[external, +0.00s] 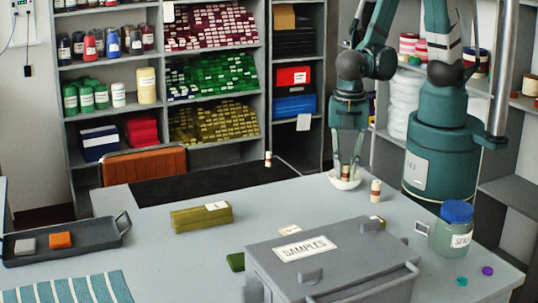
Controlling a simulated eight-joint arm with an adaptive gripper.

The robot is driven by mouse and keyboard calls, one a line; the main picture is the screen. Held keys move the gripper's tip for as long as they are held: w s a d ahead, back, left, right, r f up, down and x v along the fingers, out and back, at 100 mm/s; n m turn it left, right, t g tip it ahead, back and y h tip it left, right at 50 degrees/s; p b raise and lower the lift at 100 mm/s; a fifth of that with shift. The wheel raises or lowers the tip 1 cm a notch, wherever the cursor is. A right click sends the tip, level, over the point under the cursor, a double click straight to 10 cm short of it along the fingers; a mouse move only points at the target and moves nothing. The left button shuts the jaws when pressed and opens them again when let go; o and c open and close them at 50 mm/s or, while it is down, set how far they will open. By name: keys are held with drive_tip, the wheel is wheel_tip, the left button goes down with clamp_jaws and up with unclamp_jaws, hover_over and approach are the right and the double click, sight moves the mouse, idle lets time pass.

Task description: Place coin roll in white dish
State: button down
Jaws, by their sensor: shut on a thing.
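My gripper (346,168) points down over the white dish (334,183) near the far right part of the counter, in front of my arm's base. It is shut on a small coin roll (346,172), pale with a reddish-brown band, held upright between the fingertips. The fingers partly cover the roll. Its lower end is at or just above the dish's inside; I cannot tell whether it touches. Two similar small rolls stand upright on the counter: one just right of the dish (375,191) and one at the back edge (268,159).
A grey SAMPLES box (325,262) fills the front right. A jar with a blue lid (453,230) stands right of it. A yellow-green block (201,217), a dark tray (95,240) and a striped cloth (75,290) lie left. The counter between block and dish is clear.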

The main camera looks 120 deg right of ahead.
sight(346, 164)
drive_tip(key=c, duration=2.6)
unclamp_jaws()
drive_tip(key=shift+r+p, duration=0.3)
drive_tip(key=shift+r, duration=5.85)
